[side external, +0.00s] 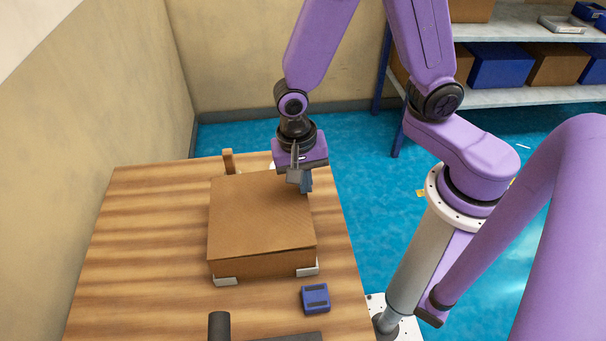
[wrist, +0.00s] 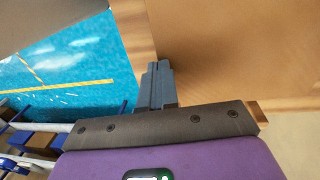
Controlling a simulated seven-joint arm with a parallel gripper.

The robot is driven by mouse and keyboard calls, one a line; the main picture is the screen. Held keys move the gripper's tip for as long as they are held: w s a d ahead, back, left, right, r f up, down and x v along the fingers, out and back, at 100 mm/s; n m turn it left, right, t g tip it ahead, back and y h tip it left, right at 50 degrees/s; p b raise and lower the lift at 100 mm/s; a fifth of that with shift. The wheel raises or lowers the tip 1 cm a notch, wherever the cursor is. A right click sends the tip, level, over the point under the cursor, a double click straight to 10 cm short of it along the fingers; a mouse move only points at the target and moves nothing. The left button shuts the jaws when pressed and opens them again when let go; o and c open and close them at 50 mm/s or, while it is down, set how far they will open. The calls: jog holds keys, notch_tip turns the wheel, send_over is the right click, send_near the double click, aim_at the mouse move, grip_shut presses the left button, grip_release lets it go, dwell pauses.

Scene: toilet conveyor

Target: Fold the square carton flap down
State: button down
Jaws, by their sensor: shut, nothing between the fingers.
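The square brown carton (side external: 260,249) sits on the wooden table in the side view. Its square flap (side external: 258,215) lies flat, or nearly flat, over the top; I cannot tell if a small gap is left under it. My gripper (side external: 306,184) is at the carton's far right corner, pointing down, with its fingers together and empty. The fingertips are at or just over the flap's edge; contact is not clear. In the wrist view the shut fingers (wrist: 156,75) are beside a large brown surface (wrist: 235,45), which appears to be the flap.
White corner holders (side external: 226,281) brace the carton's near corners. A blue block (side external: 315,298) lies in front on the table (side external: 130,250), with a dark post (side external: 219,325) near the front edge. A wooden peg (side external: 228,161) stands behind. The table's left side is clear.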

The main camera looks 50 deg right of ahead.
dwell(0.4)
notch_tip(320, 180, up, 15)
jog(key=f+n, duration=0.5)
jog(key=n, duration=0.1)
jog(key=w+d+f+n, duration=0.1)
jog(key=f+n, duration=0.4)
jog(key=n, duration=0.1)
jog(key=w+d+f+n, duration=0.1)
jog(key=f+n, duration=0.4)
jog(key=n, duration=0.1)
jog(key=shift+t+y, duration=0.3)
dwell(1.3)
jog(key=shift+f, duration=0.15)
jog(key=shift+f, duration=0.35)
jog(key=shift+r, duration=0.2)
